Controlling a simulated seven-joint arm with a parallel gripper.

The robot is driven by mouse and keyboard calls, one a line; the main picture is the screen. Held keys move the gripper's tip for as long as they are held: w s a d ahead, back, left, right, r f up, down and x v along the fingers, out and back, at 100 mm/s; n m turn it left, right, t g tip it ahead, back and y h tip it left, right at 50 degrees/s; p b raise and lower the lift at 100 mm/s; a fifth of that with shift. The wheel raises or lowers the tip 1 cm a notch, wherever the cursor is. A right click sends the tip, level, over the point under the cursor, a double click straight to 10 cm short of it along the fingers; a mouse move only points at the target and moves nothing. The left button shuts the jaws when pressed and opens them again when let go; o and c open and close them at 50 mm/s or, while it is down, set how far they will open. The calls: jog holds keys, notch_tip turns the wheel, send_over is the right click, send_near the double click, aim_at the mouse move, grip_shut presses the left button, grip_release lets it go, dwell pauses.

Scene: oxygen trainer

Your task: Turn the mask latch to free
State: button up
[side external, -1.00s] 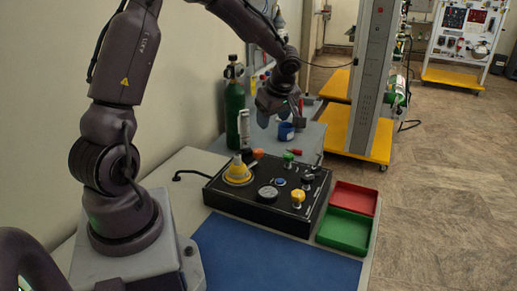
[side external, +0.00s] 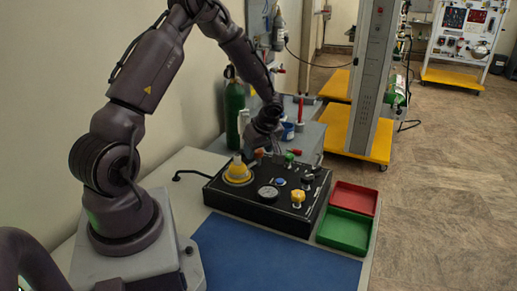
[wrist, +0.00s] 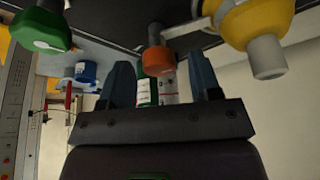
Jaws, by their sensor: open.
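The orange knob (wrist: 157,60), which appears to be the mask latch, sits on the black panel (side external: 232,209) beside the yellow mask piece (side external: 237,173). A pale metal bar (wrist: 187,41) runs from near the knob towards the yellow mask piece, which also shows in the wrist view (wrist: 262,22). My gripper (wrist: 161,80) is open, its two blue-grey fingers apart. In the wrist view the knob appears in the gap between the fingertips; no finger visibly touches it. In the side view my gripper (side external: 262,146) is low over the panel's back edge and partly hides the knob.
A green knob (wrist: 42,30), a yellow knob (side external: 298,198) and a round gauge (side external: 268,193) stand on the panel. A green cylinder (side external: 234,108) and blue cup (side external: 288,131) are behind. Red (side external: 355,187) and green (side external: 343,246) trays lie right. The blue mat (side external: 270,262) is clear.

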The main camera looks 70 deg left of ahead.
jog(key=shift+f, duration=0.1)
jog(key=c, duration=0.9)
jog(key=shift+n, duration=0.4)
jog(key=n+g, duration=0.1)
jog(key=n, duration=0.1)
jog(key=shift+n, duration=0.4)
jog(key=n+g+h, duration=0.1)
jog(key=n, duration=0.2)
jog(key=shift+w+a+n, duration=0.1)
jog(key=shift+n, duration=0.2)
jog(key=n+g+h, duration=0.1)
jog(key=n, duration=0.2)
jog(key=shift+n+h, duration=0.3)
jog(key=shift+n+g+h, duration=0.3)
jog(key=shift+n+h, duration=0.4)
jog(key=shift+n, duration=1.3)
